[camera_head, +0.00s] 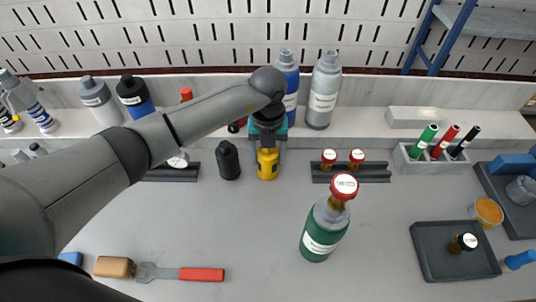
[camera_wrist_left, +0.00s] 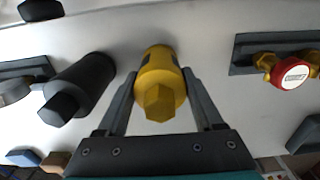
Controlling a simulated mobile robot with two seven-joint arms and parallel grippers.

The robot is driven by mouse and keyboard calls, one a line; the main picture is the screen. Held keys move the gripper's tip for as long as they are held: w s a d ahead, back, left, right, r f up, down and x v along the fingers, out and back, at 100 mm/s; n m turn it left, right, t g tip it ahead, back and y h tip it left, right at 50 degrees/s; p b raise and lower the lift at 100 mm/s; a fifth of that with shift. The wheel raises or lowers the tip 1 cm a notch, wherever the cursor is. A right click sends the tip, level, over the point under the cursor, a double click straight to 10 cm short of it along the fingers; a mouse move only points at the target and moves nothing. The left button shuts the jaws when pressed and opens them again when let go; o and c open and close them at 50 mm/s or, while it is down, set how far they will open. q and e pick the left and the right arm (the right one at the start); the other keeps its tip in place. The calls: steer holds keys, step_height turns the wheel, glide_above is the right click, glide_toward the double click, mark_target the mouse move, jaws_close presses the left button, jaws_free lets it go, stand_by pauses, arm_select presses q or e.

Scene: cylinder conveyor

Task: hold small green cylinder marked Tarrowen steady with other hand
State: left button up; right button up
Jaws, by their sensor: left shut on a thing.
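A small green cylinder (camera_head: 322,238) with a grey shoulder and white label stands on the table in the head view. A brass valve with a red top (camera_head: 344,186) sits on it. The label is too small to read. My left gripper (camera_head: 268,146) is behind it and to the left, apart from it. It is shut on a yellow hex-ended piece (camera_head: 267,165), which shows between the fingers in the left wrist view (camera_wrist_left: 160,85). My right gripper is not in view.
A black hex-ended piece (camera_head: 228,160) stands just left of the yellow one. A dark rack (camera_head: 350,177) with two red-topped valves lies to its right. A dark tray (camera_head: 430,262) is at the right. A red-handled tool (camera_head: 200,274) lies front left. Bottles line the back ledge.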

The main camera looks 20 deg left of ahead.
arm_select(q)
steer(key=c, duration=0.8)
steer(key=shift+r, duration=0.15)
